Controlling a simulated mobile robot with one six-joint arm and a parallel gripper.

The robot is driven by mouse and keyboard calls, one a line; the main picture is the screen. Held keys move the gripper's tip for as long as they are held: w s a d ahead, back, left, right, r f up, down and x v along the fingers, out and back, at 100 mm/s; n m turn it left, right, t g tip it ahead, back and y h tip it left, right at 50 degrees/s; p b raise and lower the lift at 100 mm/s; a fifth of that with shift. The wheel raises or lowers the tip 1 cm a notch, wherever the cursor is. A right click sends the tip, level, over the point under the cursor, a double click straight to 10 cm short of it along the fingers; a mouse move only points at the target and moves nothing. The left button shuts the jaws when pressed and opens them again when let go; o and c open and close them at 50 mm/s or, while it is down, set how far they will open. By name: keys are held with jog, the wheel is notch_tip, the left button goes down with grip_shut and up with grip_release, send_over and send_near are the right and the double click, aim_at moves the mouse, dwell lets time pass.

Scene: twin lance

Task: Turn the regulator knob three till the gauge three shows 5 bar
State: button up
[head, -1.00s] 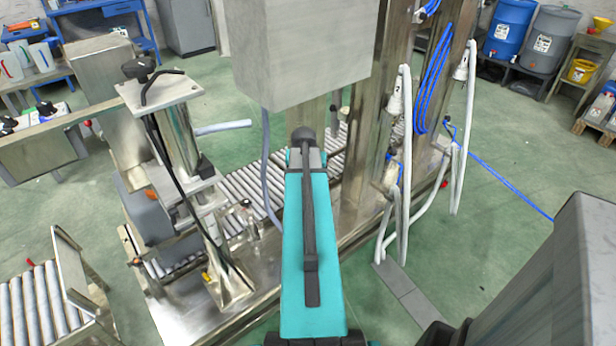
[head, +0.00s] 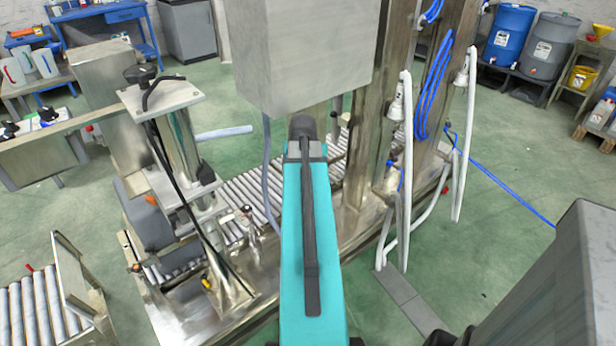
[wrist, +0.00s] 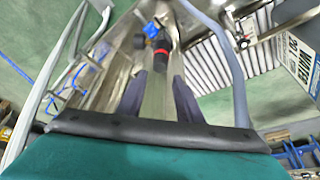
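In the wrist view my gripper (wrist: 158,98) shows two dark fingers standing apart with nothing between them; a steel post lies beyond. Past the fingertips is a small blue part (wrist: 152,29) with a dark round part beside it and a red ring (wrist: 161,52) just below. I cannot tell whether any of these is regulator knob three or gauge three. No gauge face or pressure reading can be made out. In the head view my teal arm hides the gripper and what lies in front of it.
A grey steel box (head: 305,55) hangs above my arm. A roller conveyor (head: 255,190) runs behind it. Steel columns with white hoses (head: 407,160) and coiled blue hose (head: 434,90) stand to the right. A steel stand (head: 180,130) is at left.

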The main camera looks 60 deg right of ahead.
jog(key=shift+v, duration=2.65)
